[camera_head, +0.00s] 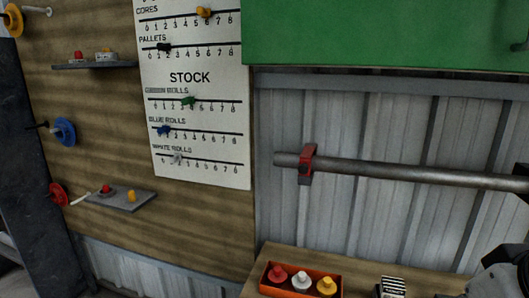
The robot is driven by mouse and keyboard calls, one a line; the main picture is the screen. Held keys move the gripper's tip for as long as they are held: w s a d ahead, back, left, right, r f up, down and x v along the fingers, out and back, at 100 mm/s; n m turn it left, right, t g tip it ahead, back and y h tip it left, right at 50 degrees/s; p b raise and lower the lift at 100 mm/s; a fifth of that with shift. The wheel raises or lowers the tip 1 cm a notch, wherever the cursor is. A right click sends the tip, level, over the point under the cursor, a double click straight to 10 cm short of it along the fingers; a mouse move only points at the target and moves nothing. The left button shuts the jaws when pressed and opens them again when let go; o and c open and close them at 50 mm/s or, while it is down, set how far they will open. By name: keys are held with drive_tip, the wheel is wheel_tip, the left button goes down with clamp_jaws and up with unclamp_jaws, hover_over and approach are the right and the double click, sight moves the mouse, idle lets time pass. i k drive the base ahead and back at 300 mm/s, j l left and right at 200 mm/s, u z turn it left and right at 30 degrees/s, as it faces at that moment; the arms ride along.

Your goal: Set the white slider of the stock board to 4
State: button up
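The stock board (215,75) is a white panel on the brown wall, with several horizontal scales marked 0 to 8. The white slider (178,158) sits on the lowest scale, labelled White Rolls, at about 2. The green slider (189,101) and the blue slider (165,130) are on the scales above it. A dark part that looks like my gripper (508,270) shows at the lower right edge, cut off by the frame. It is well away from the board, and its fingertips cannot be made out.
A grey pipe with a red clamp (307,165) runs to the right of the board. An orange tray (265,289) with coloured knobs stands on the wooden ledge below. Small shelves (125,201) and coloured wheels are at left. A green panel (380,35) is above the pipe.

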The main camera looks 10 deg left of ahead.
sight(177, 157)
drive_tip(key=j+z, duration=0.2)
drive_tip(key=j, duration=0.4)
drive_tip(key=j+z, duration=0.25)
drive_tip(key=j, duration=0.3)
drive_tip(key=k+j+z, duration=0.2)
drive_tip(key=j, duration=0.4)
drive_tip(key=j+z, duration=0.2)
drive_tip(key=j, duration=0.35)
drive_tip(key=k+j, duration=0.1)
drive_tip(key=j, duration=0.3)
drive_tip(key=k+j, duration=0.15)
drive_tip(key=j, duration=0.3)
drive_tip(key=k+j, duration=0.1)
drive_tip(key=j, duration=0.3)
drive_tip(key=k+j, duration=0.1)
drive_tip(key=j, duration=0.35)
